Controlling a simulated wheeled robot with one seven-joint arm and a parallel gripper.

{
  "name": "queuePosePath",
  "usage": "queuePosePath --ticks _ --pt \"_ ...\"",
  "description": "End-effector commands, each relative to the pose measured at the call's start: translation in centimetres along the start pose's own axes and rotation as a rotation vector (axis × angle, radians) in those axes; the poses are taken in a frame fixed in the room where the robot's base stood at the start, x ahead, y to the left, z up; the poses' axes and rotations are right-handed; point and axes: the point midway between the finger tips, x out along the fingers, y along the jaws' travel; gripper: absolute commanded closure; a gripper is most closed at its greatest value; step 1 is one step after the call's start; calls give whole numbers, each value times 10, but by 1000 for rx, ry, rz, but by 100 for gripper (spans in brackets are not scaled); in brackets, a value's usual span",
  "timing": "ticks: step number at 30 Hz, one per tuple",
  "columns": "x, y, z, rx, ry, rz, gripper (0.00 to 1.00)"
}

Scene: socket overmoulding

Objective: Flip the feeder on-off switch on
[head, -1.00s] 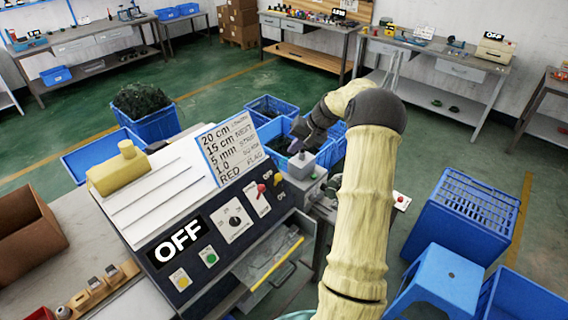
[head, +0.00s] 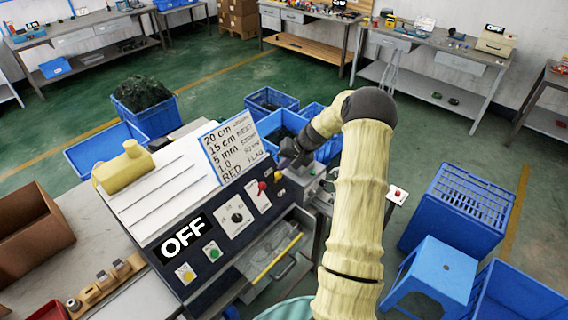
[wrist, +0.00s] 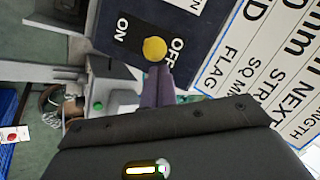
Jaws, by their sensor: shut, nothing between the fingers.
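A switch with a round yellow knob (wrist: 154,49) stands on the dark control panel (wrist: 196,22). In the wrist view its black plate reads ON at left and OFF at right, and the knob sits nearer the OFF word. The yellow knob also shows small in the head view (head: 278,178). My gripper (wrist: 157,78) is shut and empty, its purple fingers just below the knob in the wrist view. I cannot tell whether they touch it. In the head view my gripper (head: 286,160) is at the panel's upper right end.
A red-knobbed switch (head: 262,186), a rotary dial (head: 237,217), a green button (head: 212,252) and an OFF sign (head: 184,238) are on the same panel. A written board (head: 230,150) stands behind it. A grey device (wrist: 118,95) with a green button lies close beside my fingers.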

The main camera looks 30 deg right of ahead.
Motion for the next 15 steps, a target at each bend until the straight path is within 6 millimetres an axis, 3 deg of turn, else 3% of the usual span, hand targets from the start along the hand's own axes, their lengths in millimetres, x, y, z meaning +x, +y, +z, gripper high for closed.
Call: queuePosePath --ticks 15 --pt "1 4 1 -6 22 -29 100"
